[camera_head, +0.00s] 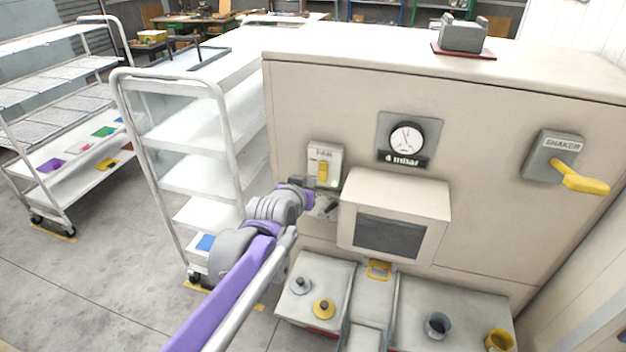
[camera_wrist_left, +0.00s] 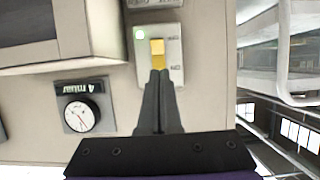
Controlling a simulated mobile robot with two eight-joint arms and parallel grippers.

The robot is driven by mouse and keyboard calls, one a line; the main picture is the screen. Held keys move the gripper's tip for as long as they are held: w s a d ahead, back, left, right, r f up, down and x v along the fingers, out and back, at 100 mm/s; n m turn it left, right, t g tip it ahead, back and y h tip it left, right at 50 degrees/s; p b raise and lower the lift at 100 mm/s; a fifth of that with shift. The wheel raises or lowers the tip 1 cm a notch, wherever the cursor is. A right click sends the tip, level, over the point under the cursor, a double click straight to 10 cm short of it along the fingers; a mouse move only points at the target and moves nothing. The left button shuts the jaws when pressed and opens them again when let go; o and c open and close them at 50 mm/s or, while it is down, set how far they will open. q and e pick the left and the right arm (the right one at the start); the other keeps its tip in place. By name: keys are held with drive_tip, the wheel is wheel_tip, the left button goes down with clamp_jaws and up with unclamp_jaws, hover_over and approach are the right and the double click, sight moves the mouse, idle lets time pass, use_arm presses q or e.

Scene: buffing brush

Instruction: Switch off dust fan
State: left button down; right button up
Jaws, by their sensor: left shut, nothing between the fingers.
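The dust fan switch is a pale plate (camera_head: 311,166) with a yellow rocker (camera_head: 322,172) and a label above it, on the beige machine's front. A green light (camera_head: 333,184) glows at its lower right. In the left wrist view, which shows the panel upside down, the yellow rocker (camera_wrist_left: 157,50) and lit green light (camera_wrist_left: 140,33) are clear; the small side markings are too blurred to read. My left gripper (camera_wrist_left: 158,75) is shut and empty, its tips in line with the rocker's edge; I cannot tell if they touch. My right gripper is out of view.
A protruding housing (camera_head: 397,195) with a dark window is right of the switch, below a pressure gauge (camera_head: 407,138). A shaker switch (camera_head: 553,157) with a yellow lever is farther right. A white shelf cart (camera_head: 190,140) stands left of the machine.

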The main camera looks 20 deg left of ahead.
use_arm(q)
drive_tip(key=v, duration=0.5)
drive_tip(key=shift+s+r, duration=0.1)
drive_tip(key=shift+s, duration=0.1)
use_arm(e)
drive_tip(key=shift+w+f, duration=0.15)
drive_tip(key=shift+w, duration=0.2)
use_arm(q)
drive_tip(key=shift+a, duration=0.1)
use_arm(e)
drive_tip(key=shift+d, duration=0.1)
